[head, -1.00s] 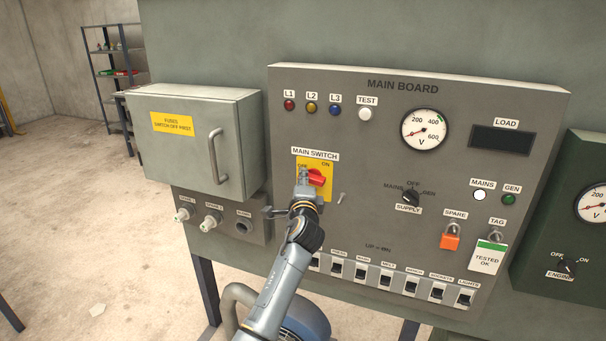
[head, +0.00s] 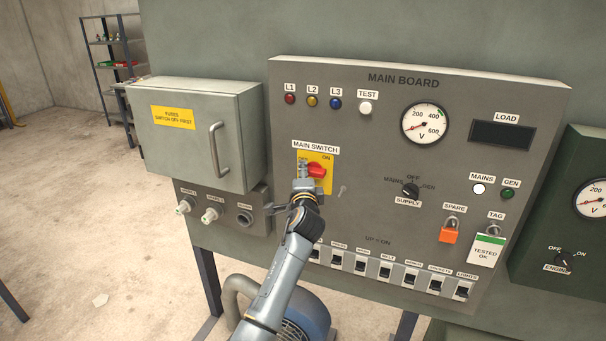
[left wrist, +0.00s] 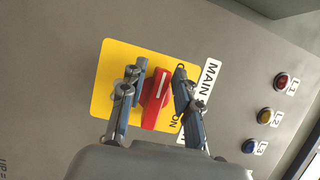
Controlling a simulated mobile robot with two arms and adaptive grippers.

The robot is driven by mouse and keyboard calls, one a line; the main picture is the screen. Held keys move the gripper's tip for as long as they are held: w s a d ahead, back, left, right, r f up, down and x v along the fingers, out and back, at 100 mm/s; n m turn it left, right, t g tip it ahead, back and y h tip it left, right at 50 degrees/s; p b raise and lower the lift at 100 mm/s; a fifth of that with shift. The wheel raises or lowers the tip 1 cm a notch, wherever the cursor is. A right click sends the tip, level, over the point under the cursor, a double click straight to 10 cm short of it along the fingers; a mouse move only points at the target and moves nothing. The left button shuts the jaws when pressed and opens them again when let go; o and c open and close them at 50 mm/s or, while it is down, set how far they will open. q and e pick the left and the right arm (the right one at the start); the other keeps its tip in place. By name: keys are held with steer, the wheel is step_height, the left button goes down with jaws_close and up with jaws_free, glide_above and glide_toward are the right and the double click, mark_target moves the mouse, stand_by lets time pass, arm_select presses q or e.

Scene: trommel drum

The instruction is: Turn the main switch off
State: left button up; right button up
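The main switch is a red handle (head: 317,171) on a yellow plate (head: 327,185) under the MAIN SWITCH label. In the left wrist view, the handle (left wrist: 157,97) has a white line on its upper half, away from the ON marking (left wrist: 173,121). The OFF marking is mostly hidden there by a finger. My left gripper (left wrist: 160,75) has one finger on each side of the handle, with narrow gaps visible, so it looks open around it. In the head view, my left gripper (head: 304,172) covers the plate's left part. My right gripper is in neither view.
A grey fuse box (head: 198,140) with a bar handle stands out left of the board. Below are a row of black breakers (head: 387,270) and, at right, an orange padlock (head: 449,235).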

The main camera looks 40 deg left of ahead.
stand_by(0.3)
arm_select(q)
steer(key=v, duration=1.2)
steer(key=s+d+f+g+h, duration=0.1)
steer(key=d+f+g+h, duration=0.2)
steer(key=f, duration=1.3)
steer(key=s+d+f+h, duration=0.1)
steer(key=d+f+h, duration=0.3)
steer(key=f, duration=1.1)
steer(key=s+d+f+n+g+h, duration=0.1)
steer(key=s+d+f+g, duration=0.15)
steer(key=s+f, duration=0.6)
steer(key=s+d+f+n+g+h, duration=0.1)
steer(key=s+d+f+g, duration=0.15)
steer(key=s+f, duration=0.65)
steer(key=s+f+n+g, duration=0.1)
steer(key=s+f+n, duration=0.1)
steer(key=s+f, duration=0.4)
steer(key=s+d+f+n+g+h, duration=0.1)
steer(key=s+f, duration=0.5)
steer(key=s, duration=0.9)
steer(key=s+d+f+n+g, duration=0.1)
steer(key=s+f+n+g, duration=0.2)
steer(key=s+f, duration=0.4)
steer(key=s, duration=0.4)
steer(key=shift+d, duration=0.25)
